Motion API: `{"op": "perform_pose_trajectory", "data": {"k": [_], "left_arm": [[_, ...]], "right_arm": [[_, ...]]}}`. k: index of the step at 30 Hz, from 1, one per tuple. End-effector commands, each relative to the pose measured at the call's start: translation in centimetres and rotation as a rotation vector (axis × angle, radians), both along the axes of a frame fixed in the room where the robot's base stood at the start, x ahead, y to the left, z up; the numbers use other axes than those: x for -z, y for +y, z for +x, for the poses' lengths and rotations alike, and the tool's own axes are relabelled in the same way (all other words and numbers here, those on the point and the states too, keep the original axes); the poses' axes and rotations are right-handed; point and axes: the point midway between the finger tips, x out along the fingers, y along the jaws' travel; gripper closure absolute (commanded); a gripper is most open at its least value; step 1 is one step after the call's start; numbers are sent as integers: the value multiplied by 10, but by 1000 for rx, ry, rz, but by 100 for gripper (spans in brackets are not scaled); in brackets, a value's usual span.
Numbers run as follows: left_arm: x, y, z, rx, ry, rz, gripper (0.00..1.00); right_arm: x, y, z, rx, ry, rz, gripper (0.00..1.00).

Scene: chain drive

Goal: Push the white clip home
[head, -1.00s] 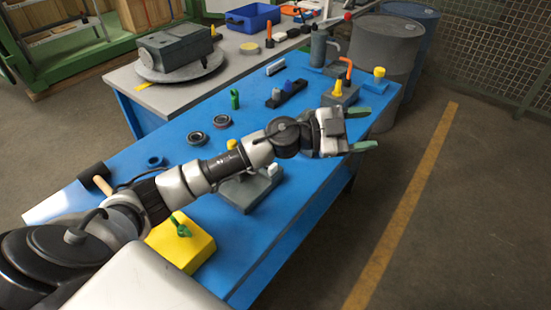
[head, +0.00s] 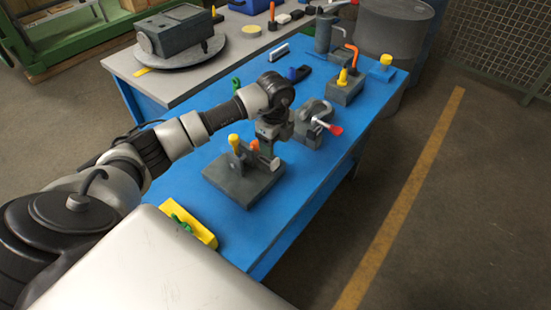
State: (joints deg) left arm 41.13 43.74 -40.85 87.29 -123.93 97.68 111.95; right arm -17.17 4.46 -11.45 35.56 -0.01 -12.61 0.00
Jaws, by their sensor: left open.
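The grey fixture (head: 232,187) stands on the blue table, with a yellow-topped post (head: 234,141) and an orange-topped part (head: 254,145) on it. My left gripper (head: 268,156) points down at the right side of the fixture, close to the orange top. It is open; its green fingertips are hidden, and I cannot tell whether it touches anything. I cannot make out the white clip on the fixture; the gripper covers that side. My right gripper is not in view.
A grey clamp with a red-tipped handle (head: 335,130) stands just right of my left gripper. A yellow block (head: 200,230) lies near the front. A grey block with an orange hook (head: 345,92) stands farther back. The table's right edge strip is clear.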

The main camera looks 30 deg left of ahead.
Motion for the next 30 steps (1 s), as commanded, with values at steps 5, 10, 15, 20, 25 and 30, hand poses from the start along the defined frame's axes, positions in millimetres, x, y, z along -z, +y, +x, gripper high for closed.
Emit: {"op": "perform_pose_trajectory", "data": {"k": [5, 10, 15, 20, 25, 30], "left_arm": [[35, -1, -1, 0, 4, -3, 38], [62, -1, 0, 1, 2, -4, 38], [77, -1, 0, 3, -1, -3, 38], [80, 0, 0, 3, -1, -3, 38], [80, -1, 0, 3, -1, -3, 40], [80, 0, 0, 3, -1, -3, 66]], "right_arm": [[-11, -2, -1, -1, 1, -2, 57], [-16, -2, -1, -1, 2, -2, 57], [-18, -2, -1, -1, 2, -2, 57], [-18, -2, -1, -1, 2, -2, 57], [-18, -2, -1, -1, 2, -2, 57], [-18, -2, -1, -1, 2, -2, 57]]}}
